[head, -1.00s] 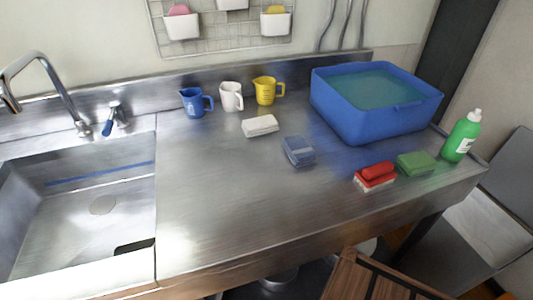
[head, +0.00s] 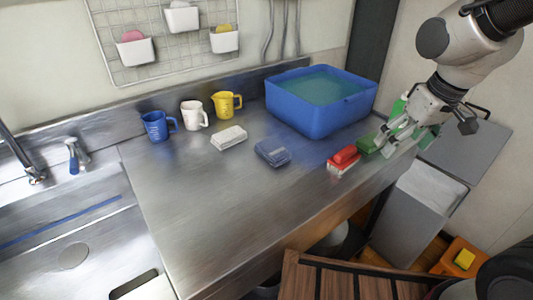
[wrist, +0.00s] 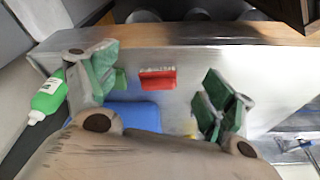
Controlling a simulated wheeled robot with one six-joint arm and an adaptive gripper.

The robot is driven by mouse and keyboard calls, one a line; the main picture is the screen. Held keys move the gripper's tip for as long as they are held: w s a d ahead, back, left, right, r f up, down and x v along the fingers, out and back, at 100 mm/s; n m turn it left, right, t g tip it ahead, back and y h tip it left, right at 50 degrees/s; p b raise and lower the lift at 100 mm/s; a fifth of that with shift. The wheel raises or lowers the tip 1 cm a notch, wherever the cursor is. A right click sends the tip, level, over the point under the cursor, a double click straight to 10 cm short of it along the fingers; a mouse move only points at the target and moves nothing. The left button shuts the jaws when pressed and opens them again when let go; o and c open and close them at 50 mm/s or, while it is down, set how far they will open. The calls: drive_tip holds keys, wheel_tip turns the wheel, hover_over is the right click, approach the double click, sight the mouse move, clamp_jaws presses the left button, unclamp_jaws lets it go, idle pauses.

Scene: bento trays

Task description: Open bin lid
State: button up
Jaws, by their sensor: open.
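A grey bin (head: 408,222) stands at the right, beyond the counter's end. A flat grey panel (head: 470,145), which looks like its lid, stands behind a paler top section (head: 437,186); I cannot tell how far the lid is open. My gripper (head: 408,138) is open and empty in the head view, in front of the counter's right end and left of the panel. In the wrist view my gripper (wrist: 160,95) shows two spread green-padded fingers, with the counter beyond them. No contact with the lid shows.
The steel counter (head: 220,200) holds a blue tub (head: 315,117), a red brush (head: 343,160), a blue sponge (head: 272,153) and cups. A green bottle (wrist: 48,95) stands near the gripper. A brown wooden piece (head: 330,278) and an orange box (head: 460,270) are low in front.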

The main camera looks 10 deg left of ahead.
sight(272, 147)
drive_tip(key=w+a+f+n, duration=0.1)
drive_tip(key=a+f, duration=0.2)
drive_tip(key=a, duration=0.3)
drive_tip(key=w+a+f+n+y, duration=0.1)
drive_tip(key=a+f, duration=0.2)
drive_tip(key=a, duration=0.3)
drive_tip(key=w+a+f+n+t+y, duration=0.1)
drive_tip(key=w+a+f, duration=0.1)
drive_tip(key=a, duration=0.4)
drive_tip(key=shift+a+f, duration=0.3)
drive_tip(key=shift+f, duration=0.1)
drive_tip(key=w+a+y, duration=0.1)
drive_tip(key=a, duration=0.1)
drive_tip(key=w+a+t+y, duration=0.1)
drive_tip(key=a, duration=0.2)
drive_tip(key=w+a+t, duration=0.1)
drive_tip(key=a, duration=0.2)
drive_tip(key=shift+w+f+n+y, duration=0.1)
drive_tip(key=shift+w+n+y, duration=0.05)
drive_tip(key=shift+n+y, duration=0.25)
drive_tip(key=x, duration=0.7)
drive_tip(key=shift+w+a, duration=0.1)
drive_tip(key=shift+w, duration=0.05)
drive_tip(key=c, duration=1.1)
drive_tip(key=shift+c, duration=0.2)
